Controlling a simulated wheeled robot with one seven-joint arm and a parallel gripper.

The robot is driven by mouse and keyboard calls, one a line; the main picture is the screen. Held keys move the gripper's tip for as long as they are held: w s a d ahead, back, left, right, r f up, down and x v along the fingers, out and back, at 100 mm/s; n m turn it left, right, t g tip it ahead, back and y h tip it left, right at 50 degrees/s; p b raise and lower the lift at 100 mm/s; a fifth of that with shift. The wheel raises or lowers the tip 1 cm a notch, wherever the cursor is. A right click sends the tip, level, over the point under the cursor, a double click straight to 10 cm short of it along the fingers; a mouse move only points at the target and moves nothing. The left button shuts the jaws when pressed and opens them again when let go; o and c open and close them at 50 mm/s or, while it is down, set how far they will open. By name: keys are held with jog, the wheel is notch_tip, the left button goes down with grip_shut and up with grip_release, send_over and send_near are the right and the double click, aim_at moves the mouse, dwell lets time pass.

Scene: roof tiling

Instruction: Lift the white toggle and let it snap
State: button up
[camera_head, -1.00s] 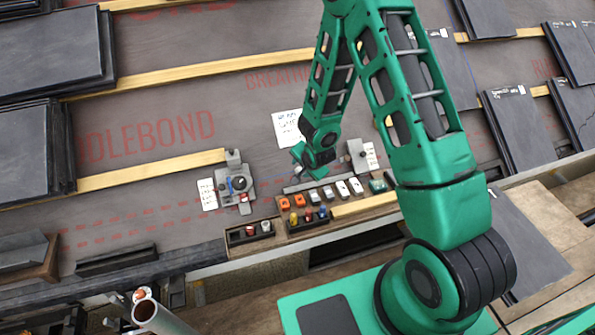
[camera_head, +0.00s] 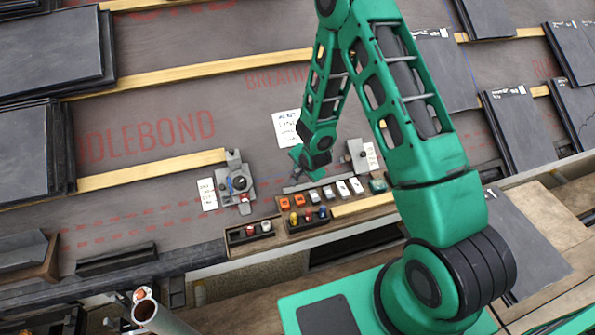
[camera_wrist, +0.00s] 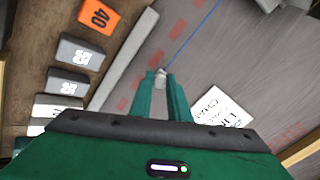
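In the head view my gripper (camera_head: 298,178) points down close to the grey deck, behind the row of blocks. The toggle is too small or hidden there.
A grey bar (camera_wrist: 125,60) lies left of the fingers. Beyond it are an orange block (camera_wrist: 98,17) and several grey and white blocks. A paper note (camera_wrist: 222,110) lies at right. Grey fixtures stand left (camera_head: 238,184) and right (camera_head: 358,152) of my gripper.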

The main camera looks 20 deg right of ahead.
aim_at(299, 169)
jog(key=shift+r, duration=0.1)
jog(key=shift+v, duration=1.95)
jog(key=o, duration=0.9)
jog(key=v, duration=0.6)
